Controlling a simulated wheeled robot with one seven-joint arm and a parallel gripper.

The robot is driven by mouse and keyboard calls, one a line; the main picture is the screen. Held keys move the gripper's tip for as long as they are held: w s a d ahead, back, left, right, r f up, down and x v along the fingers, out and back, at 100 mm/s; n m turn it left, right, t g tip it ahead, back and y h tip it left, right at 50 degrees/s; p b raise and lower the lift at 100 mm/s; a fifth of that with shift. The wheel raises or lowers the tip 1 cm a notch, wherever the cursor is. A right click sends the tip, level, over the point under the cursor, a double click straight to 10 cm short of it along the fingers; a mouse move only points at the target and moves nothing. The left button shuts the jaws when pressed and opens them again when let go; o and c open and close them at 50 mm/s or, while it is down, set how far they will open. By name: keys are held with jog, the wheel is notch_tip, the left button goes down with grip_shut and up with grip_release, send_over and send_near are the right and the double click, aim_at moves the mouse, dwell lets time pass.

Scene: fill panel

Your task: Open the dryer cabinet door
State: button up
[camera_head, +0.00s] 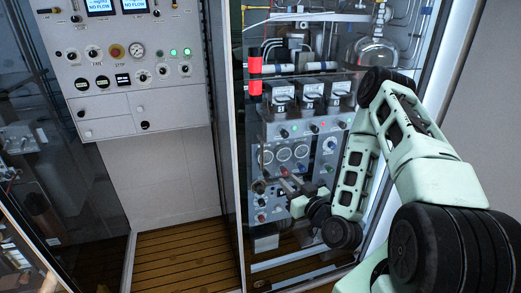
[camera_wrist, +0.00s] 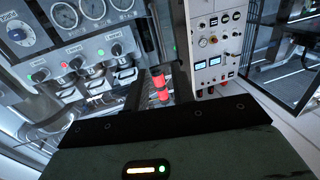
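The dryer cabinet (camera_head: 300,130) stands at the centre and right of the head view, tall and pale-framed, with gauges, knobs and pipes behind what looks like a clear door (camera_head: 246,200).
A white control panel (camera_head: 128,62) with knobs and displays hangs to the left of the cabinet. Another glass-fronted enclosure (camera_head: 45,150) is at far left. Wooden slatted floor (camera_head: 185,255) lies between them.

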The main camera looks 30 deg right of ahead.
jog(key=b, duration=1.1)
send_near(262, 155)
jog(key=w, duration=0.2)
jog(key=w+p, duration=0.1)
jog(key=w, duration=0.1)
jog(key=w+p, duration=0.1)
jog(key=w, duration=0.1)
jog(key=w+d+p, duration=0.1)
jog(key=w, duration=0.2)
jog(key=shift+w, duration=0.15)
jog(key=shift+w+d+f+p, duration=0.1)
jog(key=shift+w+p, duration=0.3)
jog(key=shift+w, duration=0.25)
grip_shut()
